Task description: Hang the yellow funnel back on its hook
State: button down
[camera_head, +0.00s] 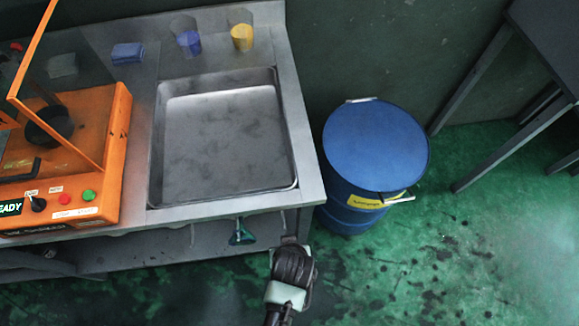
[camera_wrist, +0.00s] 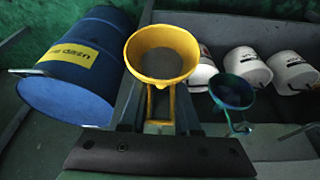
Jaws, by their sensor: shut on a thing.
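The yellow funnel (camera_wrist: 162,62) is in the middle of the wrist view, wide mouth facing the camera. My gripper (camera_wrist: 158,122) is shut on its yellow handle part, below the bowl. In the head view my gripper (camera_head: 291,258) is by the front right corner of the sink bench; the yellow funnel cannot be made out there. A dark teal funnel (camera_wrist: 232,92) is to the right of the yellow one in the wrist view. It also hangs below the bench's front edge in the head view (camera_head: 241,235). I cannot make out an empty hook clearly.
The sink bench (camera_head: 309,180) is beside a blue drum (camera_head: 375,145). The drum also shows left in the wrist view (camera_wrist: 75,70). Several white buckets (camera_wrist: 247,65) are under the bench. An orange machine (camera_head: 105,160) is on the bench. Green floor (camera_head: 450,250) is open at right.

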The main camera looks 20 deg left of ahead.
aim_at(285, 228)
jog(key=shift+w+a+f+b, duration=0.1)
jog(key=shift+w+a+b, duration=0.4)
jog(key=shift+w, duration=0.2)
jog(key=shift+w+a+f+b, duration=0.1)
jog(key=shift+w+a+b, duration=0.4)
jog(key=shift+w, duration=0.25)
jog(key=shift+w+a+f+b, duration=0.1)
jog(key=shift+w+a+b, duration=0.3)
jog(key=shift+w+b, duration=0.25)
jog(key=shift+w+a+f, duration=0.35)
jog(key=shift+w, duration=0.15)
jog(key=c, duration=0.6)
grip_release()
jog(key=shift+o, duration=0.2)
jog(key=p+v, duration=0.2)
jog(key=v, duration=1.1)
